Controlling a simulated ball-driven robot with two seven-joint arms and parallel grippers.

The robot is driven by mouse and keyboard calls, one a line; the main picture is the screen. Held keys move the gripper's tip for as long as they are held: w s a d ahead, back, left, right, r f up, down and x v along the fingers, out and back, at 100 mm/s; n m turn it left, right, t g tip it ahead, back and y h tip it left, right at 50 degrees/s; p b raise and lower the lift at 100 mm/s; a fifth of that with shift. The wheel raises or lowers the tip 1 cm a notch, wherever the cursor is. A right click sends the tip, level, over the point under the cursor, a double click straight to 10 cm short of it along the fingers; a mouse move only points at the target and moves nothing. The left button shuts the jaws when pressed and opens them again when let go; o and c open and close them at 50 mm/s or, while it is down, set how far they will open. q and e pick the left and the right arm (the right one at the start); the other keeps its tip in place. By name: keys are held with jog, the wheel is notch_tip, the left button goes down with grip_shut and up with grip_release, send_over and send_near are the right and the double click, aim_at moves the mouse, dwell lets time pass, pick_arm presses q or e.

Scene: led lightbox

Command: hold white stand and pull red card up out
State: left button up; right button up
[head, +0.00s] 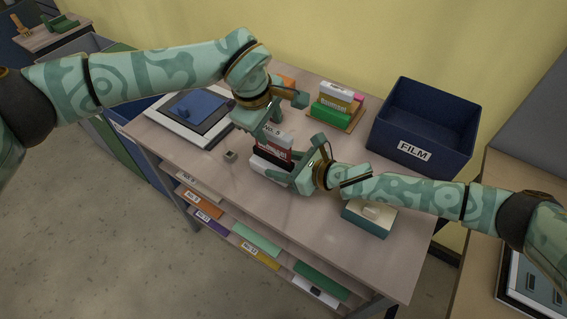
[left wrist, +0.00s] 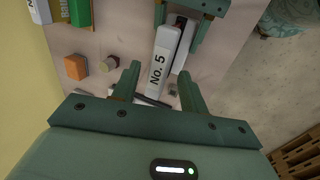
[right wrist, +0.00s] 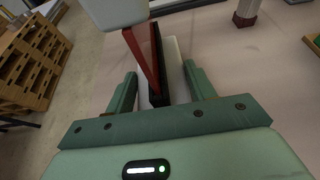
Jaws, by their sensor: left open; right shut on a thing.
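The red card (head: 277,151) stands upright in the white stand (head: 262,167) near the middle of the table. Its white top edge, marked No. 5 (left wrist: 160,68), faces up into the left wrist view. My left gripper (head: 272,122) is above the card, open, its fingers on either side of the white edge in the left wrist view. My right gripper (head: 300,170) is low at the stand's right side and shut on the white stand. In the right wrist view, the red card (right wrist: 143,62) and part of the white stand (right wrist: 178,72) show between its fingers.
A blue FILM bin (head: 415,148) stands at the back right. A teal and white box (head: 369,217) sits beside my right forearm. A tray with green and white blocks (head: 335,108) is behind, a framed panel (head: 190,118) at left. A small cube (head: 230,156) lies left.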

aim_at(271, 130)
pick_arm(q)
jog(key=shift+x, duration=1.7)
grip_shut()
jog(key=shift+w+r, duration=0.1)
jog(key=shift+r, duration=0.05)
pick_arm(e)
jog(key=shift+a, duration=0.1)
pick_arm(q)
jog(key=shift+r, duration=1)
pick_arm(e)
jog(key=shift+s, duration=0.1)
pick_arm(q)
jog(key=shift+r, duration=0.1)
jog(key=shift+r, duration=3.1)
